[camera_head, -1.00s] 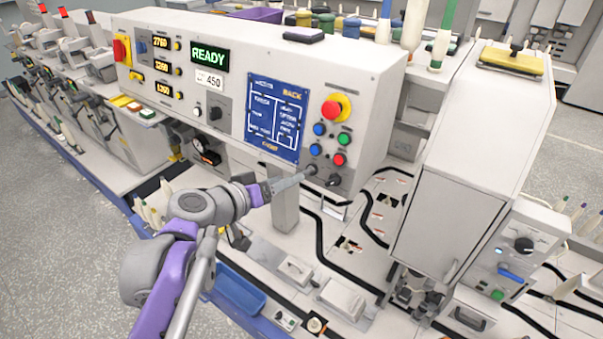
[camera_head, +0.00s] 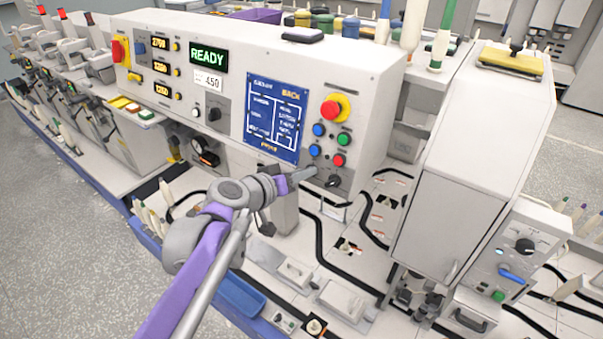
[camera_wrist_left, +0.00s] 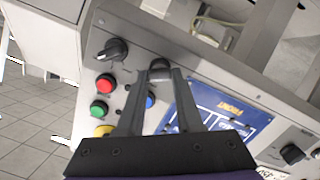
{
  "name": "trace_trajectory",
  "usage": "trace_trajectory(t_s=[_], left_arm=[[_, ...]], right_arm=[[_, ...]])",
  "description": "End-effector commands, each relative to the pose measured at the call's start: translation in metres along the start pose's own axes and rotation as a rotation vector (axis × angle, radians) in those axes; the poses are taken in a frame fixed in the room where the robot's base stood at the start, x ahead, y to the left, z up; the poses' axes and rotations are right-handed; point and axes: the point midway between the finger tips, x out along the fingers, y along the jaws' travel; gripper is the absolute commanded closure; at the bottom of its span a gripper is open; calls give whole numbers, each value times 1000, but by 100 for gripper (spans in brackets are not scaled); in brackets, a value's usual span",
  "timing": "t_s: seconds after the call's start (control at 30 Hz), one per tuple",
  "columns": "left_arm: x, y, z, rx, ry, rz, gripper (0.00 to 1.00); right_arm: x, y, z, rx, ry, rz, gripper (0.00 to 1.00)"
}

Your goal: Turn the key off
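The key is a small dark part low on the panel of the white machine (camera_head: 230,55). My left gripper (camera_head: 307,174) reaches it from the left in the head view and covers it there. In the left wrist view the two grey fingers of the left gripper (camera_wrist_left: 162,77) close in around the dark rounded key head (camera_wrist_left: 160,66), which sits between their tips. The fingers appear shut on it, and the key's exact angle is hard to read. My right gripper is in neither view.
A black selector knob (camera_head: 333,181) sits right beside the key. Red, green and blue buttons (camera_head: 338,159) and a red emergency stop (camera_head: 331,109) on yellow are just above. A blue screen (camera_head: 275,118) is to the left. The green display (camera_head: 208,54) reads READY.

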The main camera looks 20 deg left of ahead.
Motion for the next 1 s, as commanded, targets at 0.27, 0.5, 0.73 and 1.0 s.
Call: trace_trajectory(t_s=[0.27,0.5,0.73,1.0], left_arm=[[0,0,0,0,0,0,100],[0,0,0,-22,0,3,100],[0,-1,-1,-125,1,14,100],[0,-2,-1,-353,1,40,100]], right_arm=[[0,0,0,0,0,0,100],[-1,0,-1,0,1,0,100],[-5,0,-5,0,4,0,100],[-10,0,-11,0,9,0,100]])
